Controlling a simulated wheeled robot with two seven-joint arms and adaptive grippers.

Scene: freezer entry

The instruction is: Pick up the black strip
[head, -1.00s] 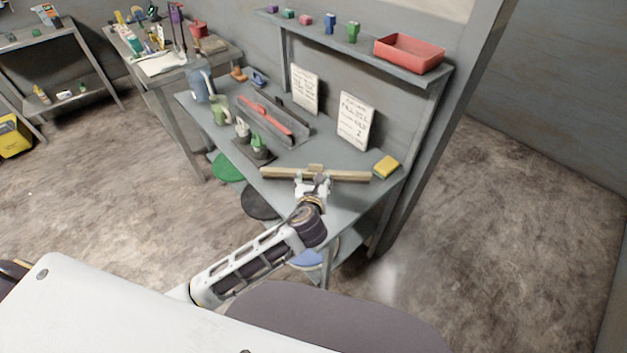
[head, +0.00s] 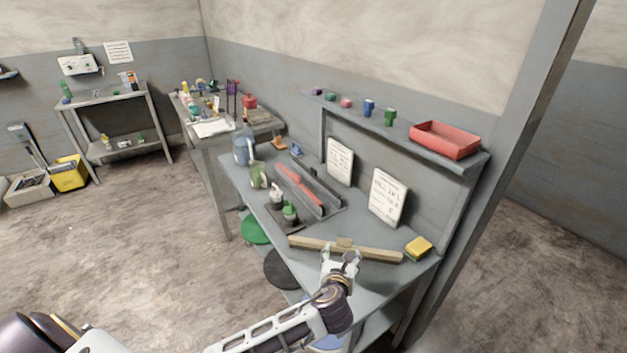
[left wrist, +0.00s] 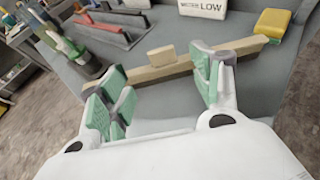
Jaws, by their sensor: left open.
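A dark strip (head: 317,180), apparently the black strip, lies in the grey slotted tray (head: 325,208) on the bench, behind a red strip (head: 298,184). In the left wrist view the dark strip (left wrist: 127,5) shows at the top, beyond the red strip. My left gripper (head: 342,256) is open over the front part of the bench, well short of the tray. Its spread green-padded fingers (left wrist: 160,92) are at a wooden bar (head: 374,252) with a small block on it; I cannot tell whether they touch it. My right gripper is not in view.
A yellow sponge (head: 419,246) lies right of the bar. Two signs (head: 388,197) lean at the bench's back. A shelf with a red bin (head: 446,140) overhangs the back.

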